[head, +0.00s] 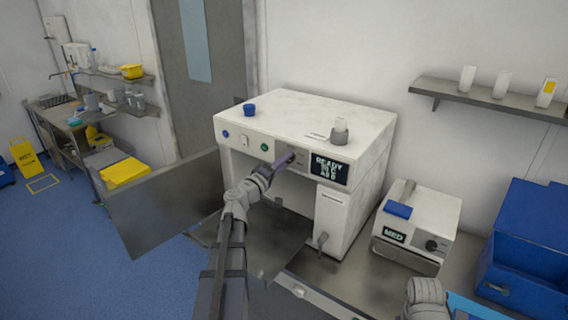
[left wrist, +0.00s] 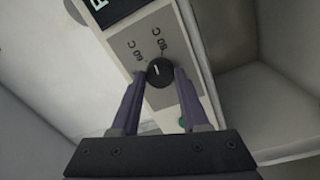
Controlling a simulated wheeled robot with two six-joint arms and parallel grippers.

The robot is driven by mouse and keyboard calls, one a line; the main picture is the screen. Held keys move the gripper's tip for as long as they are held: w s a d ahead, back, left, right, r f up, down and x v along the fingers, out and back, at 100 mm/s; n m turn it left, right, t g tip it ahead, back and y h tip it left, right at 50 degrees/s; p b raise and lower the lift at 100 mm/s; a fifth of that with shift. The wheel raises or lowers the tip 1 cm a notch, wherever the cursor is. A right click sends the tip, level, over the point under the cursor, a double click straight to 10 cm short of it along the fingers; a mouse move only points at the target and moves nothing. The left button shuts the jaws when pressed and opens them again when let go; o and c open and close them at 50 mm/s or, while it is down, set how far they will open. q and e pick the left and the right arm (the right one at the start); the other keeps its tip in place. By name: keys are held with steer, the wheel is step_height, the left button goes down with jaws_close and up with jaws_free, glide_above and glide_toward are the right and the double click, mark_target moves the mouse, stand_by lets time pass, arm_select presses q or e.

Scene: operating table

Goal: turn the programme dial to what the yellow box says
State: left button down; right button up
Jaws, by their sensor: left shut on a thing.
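The white machine (head: 300,112) stands on the bench in the head view. Its dark round dial (left wrist: 160,73) sits on a grey panel in the left wrist view, with a short white mark on its face and small temperature-like labels beside it. My left gripper (head: 286,159) is at the machine's front, and its purple fingers (left wrist: 159,84) are closed around the dial's sides. In the head view the gripper hides the dial. Yellow items include a yellow box-like thing (head: 124,171) at the left; no writing on it is legible.
The machine's display (head: 329,168) starts with "READY"; its other lines are unclear. A smaller unit (head: 420,220) with a "MED" display and dark knob stands to the right. A blue bin (head: 528,245) is at the far right. The machine's door (head: 165,207) hangs open.

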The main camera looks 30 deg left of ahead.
arm_select(q)
steer(key=shift+m, duration=2.1)
steer(key=shift+c, duration=2)
jaws_free()
steer(key=shift+s, duration=0.15)
steer(key=s, duration=0.7)
steer(key=shift+s+a+f, duration=0.25)
steer(key=shift+s+a, duration=0.05)
steer(key=shift+a, duration=0.15)
